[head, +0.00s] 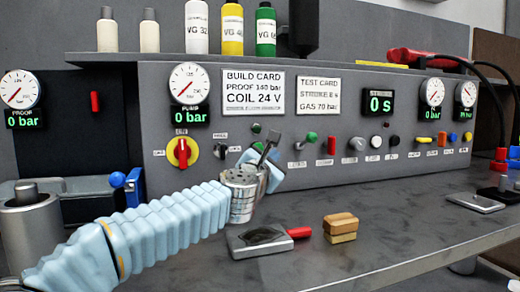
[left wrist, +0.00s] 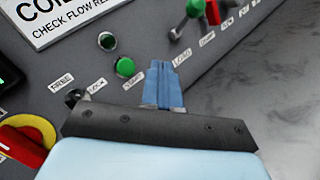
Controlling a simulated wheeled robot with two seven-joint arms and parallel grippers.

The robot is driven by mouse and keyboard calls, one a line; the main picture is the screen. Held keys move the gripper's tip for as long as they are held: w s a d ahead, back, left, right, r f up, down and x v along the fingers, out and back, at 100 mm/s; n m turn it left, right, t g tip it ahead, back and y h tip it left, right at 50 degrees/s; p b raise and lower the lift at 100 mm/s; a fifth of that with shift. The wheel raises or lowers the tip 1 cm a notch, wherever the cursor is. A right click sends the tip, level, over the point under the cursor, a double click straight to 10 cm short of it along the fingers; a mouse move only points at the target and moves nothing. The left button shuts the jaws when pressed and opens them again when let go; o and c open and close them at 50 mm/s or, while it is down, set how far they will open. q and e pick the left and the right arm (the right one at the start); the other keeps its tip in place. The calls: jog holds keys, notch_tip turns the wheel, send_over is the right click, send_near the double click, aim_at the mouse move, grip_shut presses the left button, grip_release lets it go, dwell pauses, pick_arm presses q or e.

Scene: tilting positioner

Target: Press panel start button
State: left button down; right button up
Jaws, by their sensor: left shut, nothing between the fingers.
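The grey control panel (head: 330,165) stands along the back of the bench. In the left wrist view a round green button (left wrist: 124,67) sits on the panel, with a darker green round lamp or button (left wrist: 107,41) up and left of it. The labels by them are too small to read surely, so I cannot confirm which is start. My left gripper (head: 268,148) is at the panel front, just below the dark green round piece (head: 256,128), and partly hides that area. Its blue fingers (left wrist: 163,84) are shut and empty, right of and below the green button; contact cannot be told.
A red-and-yellow rotary knob (head: 182,152) is left of the gripper. A green-tipped lever (head: 310,137) and a red switch (head: 332,145) are to its right. On the bench lie a metal plate with a red handle (head: 258,241) and a wooden block (head: 341,228).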

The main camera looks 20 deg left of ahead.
pick_arm(q)
jog(key=shift+w, duration=0.15)
jog(key=w+a, duration=0.5)
jog(key=w, duration=0.2)
jog(key=shift+p, duration=0.45)
dwell(1.8)
jog(key=shift+w+a, duration=0.2)
jog(key=shift+w, duration=0.1)
jog(key=shift+w+a, duration=0.25)
jog(key=shift+w, duration=0.15)
dwell(0.7)
jog(key=shift+s+d, duration=0.1)
jog(key=shift+s, duration=0.05)
jog(key=shift+s+d, duration=0.4)
jog(key=shift+s, duration=0.2)
jog(key=shift+s+d+b, duration=0.2)
jog(key=shift+s+d, duration=0.5)
jog(key=shift+s, duration=0.35)
jog(key=shift+s+d+b, duration=0.15)
jog(key=shift+s+d, duration=0.55)
jog(key=shift+s, duration=0.3)
